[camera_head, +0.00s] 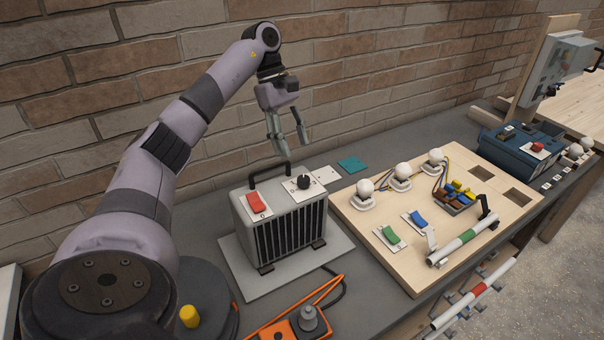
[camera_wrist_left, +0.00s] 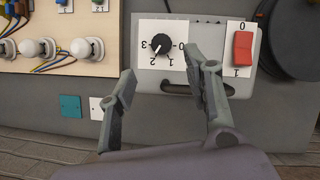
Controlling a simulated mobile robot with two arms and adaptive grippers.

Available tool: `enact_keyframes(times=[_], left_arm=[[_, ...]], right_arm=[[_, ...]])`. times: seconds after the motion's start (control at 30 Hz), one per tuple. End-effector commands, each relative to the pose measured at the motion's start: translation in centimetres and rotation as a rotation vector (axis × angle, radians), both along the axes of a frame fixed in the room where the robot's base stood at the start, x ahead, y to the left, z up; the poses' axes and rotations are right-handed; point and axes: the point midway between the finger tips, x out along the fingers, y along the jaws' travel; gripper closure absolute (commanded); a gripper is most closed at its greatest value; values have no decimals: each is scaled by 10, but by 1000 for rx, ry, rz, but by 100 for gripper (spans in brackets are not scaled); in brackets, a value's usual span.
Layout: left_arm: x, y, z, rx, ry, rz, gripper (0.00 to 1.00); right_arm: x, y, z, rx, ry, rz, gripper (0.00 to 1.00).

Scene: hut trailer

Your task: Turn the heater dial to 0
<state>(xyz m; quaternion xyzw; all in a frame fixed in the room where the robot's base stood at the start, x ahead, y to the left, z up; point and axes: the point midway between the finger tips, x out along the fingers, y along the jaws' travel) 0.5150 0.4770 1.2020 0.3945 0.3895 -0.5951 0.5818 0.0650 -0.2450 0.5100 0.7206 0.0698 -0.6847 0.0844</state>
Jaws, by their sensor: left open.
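The heater (camera_head: 281,232) is a grey box with a black front grille, standing on a pale plate on the bench. Its black dial (camera_head: 304,181) sits on a white label on top, beside a red rocker switch (camera_head: 255,201). In the left wrist view the dial (camera_wrist_left: 163,47) shows upside down, ringed by numbers 0 to 3. Its white pointer mark is too small to read surely. My left gripper (camera_head: 291,146) is open and empty above the heater's back edge, apart from the dial. In the wrist view its fingertips (camera_wrist_left: 168,72) flank the dial's near side. My right gripper is not in view.
A black carry handle (camera_head: 269,173) rises at the heater's back. A wooden board (camera_head: 354,217) with bulbs and switches stands to the right. An orange tool (camera_head: 285,328) lies in front. A brick wall (camera_head: 400,65) closes the back. A blue box (camera_head: 515,150) stands farther right.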

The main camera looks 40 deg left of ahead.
Motion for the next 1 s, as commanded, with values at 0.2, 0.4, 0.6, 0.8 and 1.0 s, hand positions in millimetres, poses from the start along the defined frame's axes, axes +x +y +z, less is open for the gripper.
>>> enact_keyframes(times=[0.2, 0.4, 0.6, 0.8, 1.0], left_arm=[[-1, -15, -34, -1, 5, -2, 54], [-1, -27, -60, 0, 3, -1, 54], [-1, -33, -76, -1, 1, -1, 54], [-1, -34, -80, -1, -1, -1, 54], [-1, -34, -80, -1, -1, -1, 59]], right_arm=[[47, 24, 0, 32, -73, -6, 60], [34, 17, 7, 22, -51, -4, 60], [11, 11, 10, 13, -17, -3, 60], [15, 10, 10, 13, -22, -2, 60], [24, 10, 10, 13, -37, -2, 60]])
